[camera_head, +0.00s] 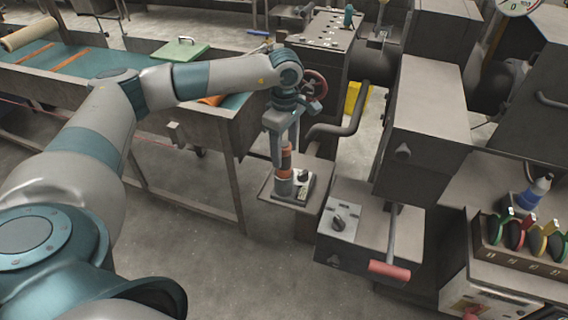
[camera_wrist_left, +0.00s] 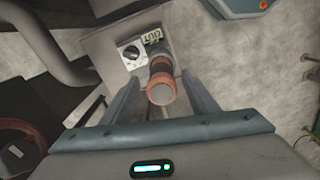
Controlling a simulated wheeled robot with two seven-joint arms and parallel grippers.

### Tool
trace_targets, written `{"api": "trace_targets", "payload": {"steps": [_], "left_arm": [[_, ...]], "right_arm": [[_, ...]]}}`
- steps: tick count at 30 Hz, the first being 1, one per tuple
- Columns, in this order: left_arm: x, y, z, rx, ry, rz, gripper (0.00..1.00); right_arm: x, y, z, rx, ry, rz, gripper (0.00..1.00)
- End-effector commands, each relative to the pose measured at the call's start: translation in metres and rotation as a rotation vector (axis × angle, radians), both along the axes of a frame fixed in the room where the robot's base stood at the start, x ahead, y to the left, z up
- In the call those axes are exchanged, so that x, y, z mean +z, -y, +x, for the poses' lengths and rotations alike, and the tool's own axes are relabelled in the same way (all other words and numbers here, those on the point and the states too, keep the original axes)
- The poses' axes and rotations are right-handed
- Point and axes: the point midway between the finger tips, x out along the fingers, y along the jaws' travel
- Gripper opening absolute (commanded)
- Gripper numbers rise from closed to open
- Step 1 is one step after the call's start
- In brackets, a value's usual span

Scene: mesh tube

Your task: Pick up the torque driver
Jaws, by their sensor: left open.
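The torque driver (camera_head: 286,163), an upright cylinder with orange and dark grey bands, stands at a small holder box with a dial and label (camera_head: 304,183). In the left wrist view the driver (camera_wrist_left: 161,82) shows end-on, its round grey end toward the camera. My left gripper (camera_head: 287,152) points down over it. In the left wrist view the open fingers (camera_wrist_left: 161,76) lie on either side of the driver, with a visible gap at the right; contact on the left cannot be told. The driver's lower end is partly hidden. My right gripper is not in view.
The holder stands on a small grey shelf (camera_head: 268,187). Close right are a box with a knob (camera_head: 340,222), a red-handled lever (camera_head: 390,269) and a bent dark pipe (camera_head: 345,130). A red handwheel (camera_head: 314,84) is behind the gripper. A teal-topped bench (camera_head: 100,68) stands left.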

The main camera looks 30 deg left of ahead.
Motion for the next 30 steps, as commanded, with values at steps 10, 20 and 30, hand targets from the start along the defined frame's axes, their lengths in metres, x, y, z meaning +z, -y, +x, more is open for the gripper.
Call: {"api": "trace_targets", "payload": {"steps": [10,20,30], "left_arm": [[-0.005,0.000,-0.001,0.000,-0.002,0.000,0.54],[-0.039,0.000,-0.003,0.002,-0.003,0.000,0.54],[-0.052,0.000,-0.002,0.000,0.000,0.000,0.54]], "right_arm": [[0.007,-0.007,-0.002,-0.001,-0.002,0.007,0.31],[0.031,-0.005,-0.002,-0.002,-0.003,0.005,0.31],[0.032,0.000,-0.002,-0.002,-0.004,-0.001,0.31]]}}
